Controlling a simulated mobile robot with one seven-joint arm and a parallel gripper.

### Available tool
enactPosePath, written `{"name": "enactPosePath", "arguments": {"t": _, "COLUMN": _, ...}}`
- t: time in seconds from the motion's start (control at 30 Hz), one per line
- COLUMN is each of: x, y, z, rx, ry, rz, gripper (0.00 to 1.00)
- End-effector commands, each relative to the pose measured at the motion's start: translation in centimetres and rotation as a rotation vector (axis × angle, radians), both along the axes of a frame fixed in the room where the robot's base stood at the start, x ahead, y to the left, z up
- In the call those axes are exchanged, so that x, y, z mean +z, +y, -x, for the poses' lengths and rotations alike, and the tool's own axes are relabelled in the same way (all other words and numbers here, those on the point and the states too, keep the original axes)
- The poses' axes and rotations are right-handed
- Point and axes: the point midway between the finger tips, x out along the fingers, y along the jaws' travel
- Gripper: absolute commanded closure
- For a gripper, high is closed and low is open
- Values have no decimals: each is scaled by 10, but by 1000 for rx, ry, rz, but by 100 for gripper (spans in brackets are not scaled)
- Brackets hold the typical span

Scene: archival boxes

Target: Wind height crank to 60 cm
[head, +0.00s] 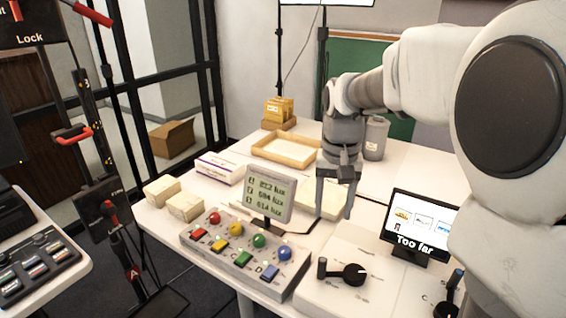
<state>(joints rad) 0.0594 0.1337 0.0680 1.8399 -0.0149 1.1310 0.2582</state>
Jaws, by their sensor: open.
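A black crank (344,272) with an upright knob on its left end sits on a white box top at the front right of the table. A second black crank-like handle (448,298) shows at the bottom right edge, partly cut off. No readable label tells which one is the height crank, and no centimetre reading shows. My gripper (334,210) hangs pointing down behind the first crank, its two fingers apart, with nothing visible between them. It is apart from both cranks.
A panel (230,262) with coloured knobs and buttons and a lux display (268,194) stand left of the crank. A small screen (418,223) reading "Too far" stands to its right. Boxes and a wooden tray (262,151) lie farther back. Red-handled levers (72,136) stand at left.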

Motion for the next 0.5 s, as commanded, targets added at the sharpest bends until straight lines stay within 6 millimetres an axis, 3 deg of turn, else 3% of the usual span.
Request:
{"name": "enactPosePath", "arguments": {"t": 0.13, "x": -17, "y": 0, "z": -13, "rx": -17, "ry": 33, "rz": -4, "gripper": 42}}
{"name": "enactPosePath", "arguments": {"t": 0.33, "x": -32, "y": 0, "z": -15, "rx": -21, "ry": 40, "rz": -5, "gripper": 42}}
{"name": "enactPosePath", "arguments": {"t": 0.5, "x": -64, "y": 0, "z": -14, "rx": -21, "ry": 42, "rz": -4, "gripper": 42}}
